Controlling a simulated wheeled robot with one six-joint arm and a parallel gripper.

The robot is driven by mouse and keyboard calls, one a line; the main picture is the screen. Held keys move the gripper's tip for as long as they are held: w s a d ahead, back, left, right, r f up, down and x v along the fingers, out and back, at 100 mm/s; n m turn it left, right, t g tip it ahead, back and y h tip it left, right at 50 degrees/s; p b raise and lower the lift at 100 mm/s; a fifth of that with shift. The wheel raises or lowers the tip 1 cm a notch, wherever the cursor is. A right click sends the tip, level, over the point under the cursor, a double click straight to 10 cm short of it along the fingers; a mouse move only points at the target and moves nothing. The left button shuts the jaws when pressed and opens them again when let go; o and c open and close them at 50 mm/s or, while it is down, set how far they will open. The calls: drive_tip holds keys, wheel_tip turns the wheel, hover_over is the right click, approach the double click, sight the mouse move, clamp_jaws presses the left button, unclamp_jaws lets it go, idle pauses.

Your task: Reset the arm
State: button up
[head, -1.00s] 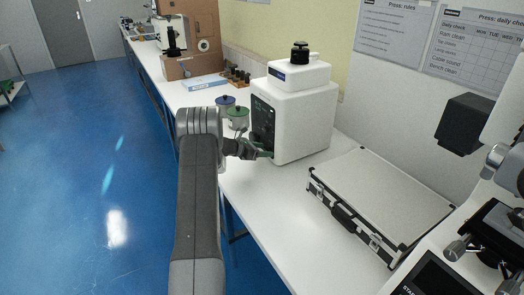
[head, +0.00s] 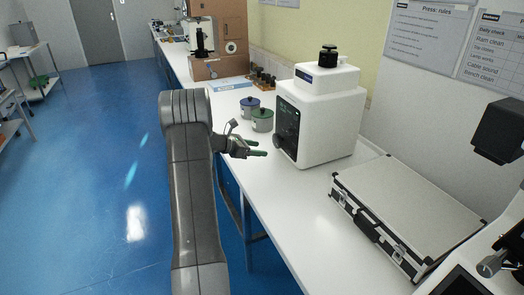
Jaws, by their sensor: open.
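My gripper (head: 262,148) is at the end of my grey arm, near the front edge of the white bench. Its two green-tipped fingers are apart and point right, with nothing seen between them. The white press machine (head: 327,118) with a dark front panel and a black knob on top stands to the right of the fingertips. A gap shows between the fingertips and the machine.
A green-lidded pot (head: 262,121) and a blue-lidded pot (head: 249,106) stand behind my gripper. A silver case (head: 405,215) lies on the bench (head: 290,205) at the right. A cardboard box (head: 222,66) stands farther back. Blue floor (head: 90,190) is open at the left.

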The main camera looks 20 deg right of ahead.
sight(288, 152)
drive_tip(key=shift+d, duration=0.1)
drive_tip(key=p+x, duration=0.2)
drive_tip(key=x, duration=1.1)
drive_tip(key=shift+d+f, duration=0.1)
drive_tip(key=shift+d, duration=0.25)
